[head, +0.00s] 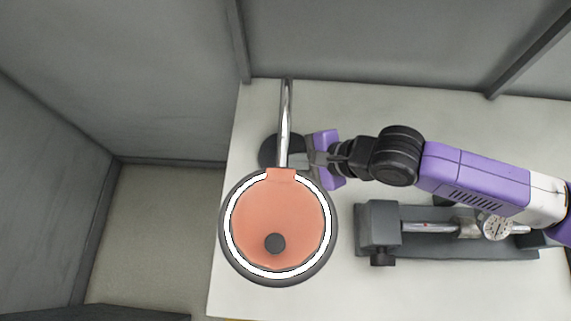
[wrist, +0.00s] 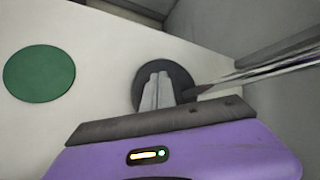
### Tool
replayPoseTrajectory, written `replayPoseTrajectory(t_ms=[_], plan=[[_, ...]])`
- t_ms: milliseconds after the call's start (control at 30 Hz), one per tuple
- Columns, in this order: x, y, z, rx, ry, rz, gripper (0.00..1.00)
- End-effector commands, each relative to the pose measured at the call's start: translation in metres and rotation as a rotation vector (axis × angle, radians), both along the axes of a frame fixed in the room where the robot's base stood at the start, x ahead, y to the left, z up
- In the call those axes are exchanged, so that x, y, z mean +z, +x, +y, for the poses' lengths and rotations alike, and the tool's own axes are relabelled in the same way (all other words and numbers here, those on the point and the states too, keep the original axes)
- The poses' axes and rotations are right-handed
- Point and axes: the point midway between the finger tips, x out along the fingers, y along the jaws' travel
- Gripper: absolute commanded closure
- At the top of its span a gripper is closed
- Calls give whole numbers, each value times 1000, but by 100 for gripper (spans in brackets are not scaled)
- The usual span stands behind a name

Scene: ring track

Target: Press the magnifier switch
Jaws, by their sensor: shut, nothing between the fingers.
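The magnifier (head: 329,262) has a round dark rim, a bright white ring and a salmon-coloured disc with a small dark spot. Its silver stem (head: 285,115) runs up the head view and shows as a slanting rod in the wrist view (wrist: 270,75). Its dark round base (head: 270,150) sits on the table, also seen in the wrist view (wrist: 182,73). My gripper (head: 308,158) is shut and empty, its fingertips over the base beside the stem. In the wrist view the fingers (wrist: 157,80) overlap the base. I cannot make out a switch; contact is unclear.
A grey fixture (head: 379,224) with a metal shaft and a dial gauge (head: 497,227) lies below my arm on the white table (head: 250,110). A green disc (wrist: 39,75) shows left in the wrist view. Grey walls stand behind and at left.

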Motion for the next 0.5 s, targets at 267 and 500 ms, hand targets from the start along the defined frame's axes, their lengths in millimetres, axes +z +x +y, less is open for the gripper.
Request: replayPoseTrajectory(t_ms=[267, 500], plan=[[0, 0, 0, 0, 0, 0, 100], [-5, 0, 0, -1, 1, 2, 100]])
